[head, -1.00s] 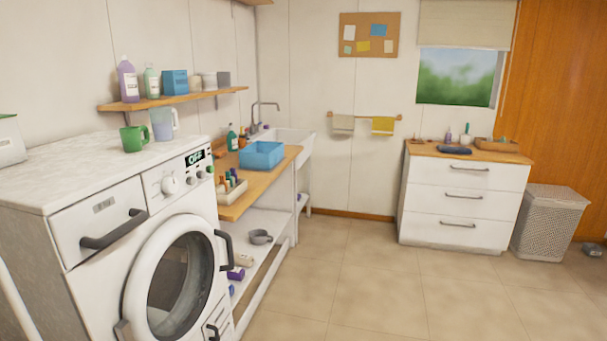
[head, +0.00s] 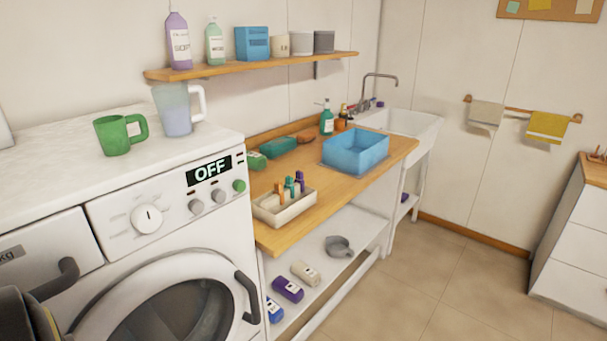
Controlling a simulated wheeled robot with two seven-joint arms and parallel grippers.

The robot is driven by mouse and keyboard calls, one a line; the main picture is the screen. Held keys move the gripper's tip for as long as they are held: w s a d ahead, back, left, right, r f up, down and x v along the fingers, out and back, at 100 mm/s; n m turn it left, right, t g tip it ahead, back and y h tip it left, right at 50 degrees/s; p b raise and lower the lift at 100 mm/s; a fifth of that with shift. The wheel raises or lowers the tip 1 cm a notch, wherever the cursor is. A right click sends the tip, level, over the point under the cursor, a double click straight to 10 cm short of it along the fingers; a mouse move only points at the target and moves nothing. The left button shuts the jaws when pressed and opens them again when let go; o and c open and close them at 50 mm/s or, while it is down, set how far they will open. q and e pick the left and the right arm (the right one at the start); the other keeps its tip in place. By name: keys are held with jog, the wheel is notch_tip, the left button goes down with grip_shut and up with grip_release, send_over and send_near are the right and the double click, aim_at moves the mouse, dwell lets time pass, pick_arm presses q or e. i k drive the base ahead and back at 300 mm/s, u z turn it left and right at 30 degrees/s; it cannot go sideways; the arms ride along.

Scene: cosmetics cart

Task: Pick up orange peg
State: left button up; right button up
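An orange peg (head: 279,189) stands in a small pale tray (head: 287,211) near the front of the wooden counter, to the right of the washing machine. Green pegs (head: 290,188) and a purple peg (head: 300,181) stand beside it in the same tray. The lower ends of the pegs are hidden by the tray. A dark part of my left arm shows at the lower left edge, with no fingertips visible. My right gripper is not in view.
The washing machine (head: 180,240) fills the lower left, with a green mug (head: 117,136) and a jug (head: 176,112) on top. A blue basin (head: 355,152) stands behind the tray. Bottles lie on the lower shelf (head: 345,235).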

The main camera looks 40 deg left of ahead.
aim_at(278, 191)
jog(key=u, duration=0.95)
jog(key=i, duration=1.2)
jog(key=u, duration=1.3)
